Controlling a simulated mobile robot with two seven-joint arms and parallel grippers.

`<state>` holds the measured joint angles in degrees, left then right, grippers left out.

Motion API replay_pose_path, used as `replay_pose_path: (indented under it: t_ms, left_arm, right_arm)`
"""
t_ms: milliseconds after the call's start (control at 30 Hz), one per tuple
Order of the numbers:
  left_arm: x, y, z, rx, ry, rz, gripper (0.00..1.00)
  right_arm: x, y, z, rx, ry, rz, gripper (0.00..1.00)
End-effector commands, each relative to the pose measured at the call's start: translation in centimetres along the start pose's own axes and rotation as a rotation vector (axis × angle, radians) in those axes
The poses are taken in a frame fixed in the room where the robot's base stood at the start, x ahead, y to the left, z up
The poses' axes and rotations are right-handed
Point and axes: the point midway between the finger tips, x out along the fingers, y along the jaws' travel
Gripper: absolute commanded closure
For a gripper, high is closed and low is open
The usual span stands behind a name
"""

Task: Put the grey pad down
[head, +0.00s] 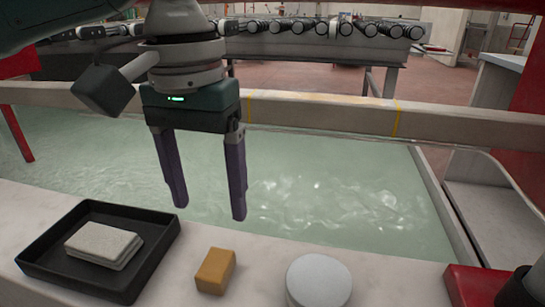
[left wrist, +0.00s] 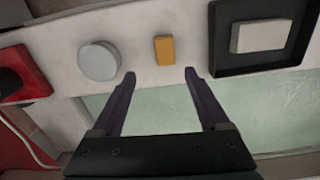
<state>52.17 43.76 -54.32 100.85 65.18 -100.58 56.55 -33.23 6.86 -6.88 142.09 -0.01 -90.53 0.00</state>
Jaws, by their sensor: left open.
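The grey pad (head: 104,245) lies flat in a shallow black tray (head: 148,271) at the lower left of the head view. In the left wrist view the pad (left wrist: 260,36) shows at the upper right, inside the tray (left wrist: 222,64). My left gripper (head: 210,214) is open and empty, pointing down above the water near the ledge. It is to the right of the tray and apart from the pad. In the left wrist view its two fingers (left wrist: 160,74) are spread, with nothing between them. My right gripper is not in view.
A yellow-brown block (head: 215,271) and a round white-grey disc (head: 319,281) sit on the pale ledge (head: 258,287) right of the tray. A red part (head: 474,287) stands at the far right. Behind the ledge is a water basin (head: 330,190) with a rail (head: 320,112) beyond.

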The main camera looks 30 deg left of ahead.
Motion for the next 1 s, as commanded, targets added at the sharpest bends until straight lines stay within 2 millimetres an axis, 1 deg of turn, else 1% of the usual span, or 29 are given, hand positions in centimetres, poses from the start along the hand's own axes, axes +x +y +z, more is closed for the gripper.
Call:
replay_pose_path:
  t_ms: [100, 233, 300, 367, 400, 467, 567, 700, 800, 900, 1000]
  left_arm:
    - [2.7, 3.0, 2.3, 0.156, 0.015, 0.059, 0.22]
    - [5.4, 7.1, 5.7, 0.344, 0.085, 0.172, 0.22]
    - [6.3, 8.6, 7.5, 0.405, 0.137, 0.227, 0.22]
    - [6.8, 9.2, 8.8, 0.431, 0.184, 0.258, 0.22]
    - [7.1, 9.2, 9.6, 0.436, 0.214, 0.268, 0.22]
    - [7.5, 8.6, 10.7, 0.431, 0.255, 0.266, 0.22]
    - [8.1, 6.3, 12.3, 0.401, 0.302, 0.214, 0.22]
    - [8.6, 2.2, 14.5, 0.364, 0.315, 0.101, 0.22]
    - [8.7, 0.2, 15.5, 0.353, 0.31, 0.039, 0.22]
    - [8.8, -0.7, 16.0, 0.35, 0.306, 0.01, 0.22]
    - [8.8, -0.8, 16.0, 0.352, 0.305, 0.006, 0.22]
  right_arm:
    - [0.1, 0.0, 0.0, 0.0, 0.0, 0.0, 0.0]
    - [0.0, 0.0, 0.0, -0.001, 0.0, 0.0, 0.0]
    - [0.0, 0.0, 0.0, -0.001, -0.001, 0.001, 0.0]
    - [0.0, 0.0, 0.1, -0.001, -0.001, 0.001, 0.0]
    - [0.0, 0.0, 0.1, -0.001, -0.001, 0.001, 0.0]
    - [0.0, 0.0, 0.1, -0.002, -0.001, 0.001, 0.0]
    - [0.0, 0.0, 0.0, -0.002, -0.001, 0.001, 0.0]
    - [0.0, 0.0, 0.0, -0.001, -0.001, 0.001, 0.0]
    - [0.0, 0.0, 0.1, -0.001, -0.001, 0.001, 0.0]
    - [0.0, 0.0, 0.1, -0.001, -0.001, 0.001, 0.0]
    - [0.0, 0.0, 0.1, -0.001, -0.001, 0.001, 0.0]
